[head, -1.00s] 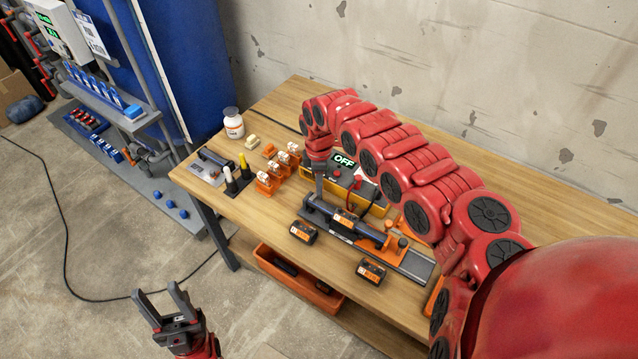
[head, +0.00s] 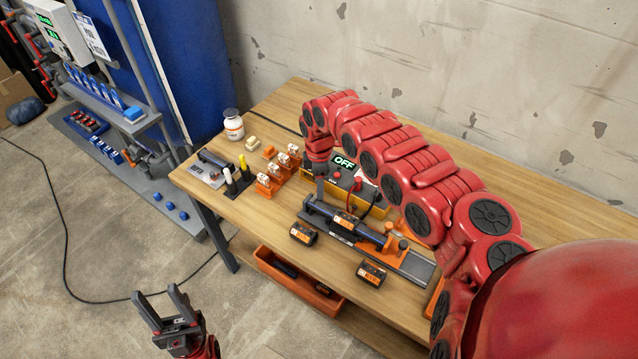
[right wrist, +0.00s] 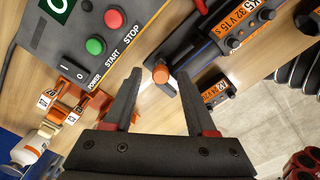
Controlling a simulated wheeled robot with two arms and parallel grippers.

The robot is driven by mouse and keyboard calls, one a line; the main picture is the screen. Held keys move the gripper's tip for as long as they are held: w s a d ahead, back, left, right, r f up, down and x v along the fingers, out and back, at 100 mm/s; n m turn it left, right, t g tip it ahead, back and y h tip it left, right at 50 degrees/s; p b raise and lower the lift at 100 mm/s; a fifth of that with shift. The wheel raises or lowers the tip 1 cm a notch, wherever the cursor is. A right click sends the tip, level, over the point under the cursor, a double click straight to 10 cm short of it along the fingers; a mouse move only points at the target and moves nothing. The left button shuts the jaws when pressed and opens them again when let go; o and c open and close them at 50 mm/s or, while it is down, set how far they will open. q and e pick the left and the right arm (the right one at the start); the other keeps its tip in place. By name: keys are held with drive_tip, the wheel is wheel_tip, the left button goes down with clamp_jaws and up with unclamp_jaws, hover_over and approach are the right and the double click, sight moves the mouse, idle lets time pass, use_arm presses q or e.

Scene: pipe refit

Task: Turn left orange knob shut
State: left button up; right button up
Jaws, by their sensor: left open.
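The left orange knob (right wrist: 160,74) stands at the near end of a dark clamp fixture (right wrist: 178,52) in the right wrist view. My right gripper (right wrist: 159,72) is open, with one finger on each side of the knob in the picture; I see gaps on both sides. In the head view my right gripper (head: 319,187) points down at the left end of the fixture (head: 345,222), and the left knob is hidden there. Another orange knob (head: 389,227) shows at the fixture's right end. My left gripper (head: 158,302) is open and empty, over the floor left of the table.
A yellow-and-grey control box (head: 375,208) reading OFF stands behind the fixture; its red button (right wrist: 114,19) and green button (right wrist: 95,46) are near the right gripper. Labelled black blocks (head: 303,233) lie in front. Orange clips (head: 268,183) and a white bottle (head: 233,125) stand left.

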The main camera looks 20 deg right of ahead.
drive_tip(key=shift+r, duration=0.35)
wheel_tip(320, 180, up, 17)
drive_tip(key=b, duration=0.4)
drive_tip(key=shift+f, duration=0.15)
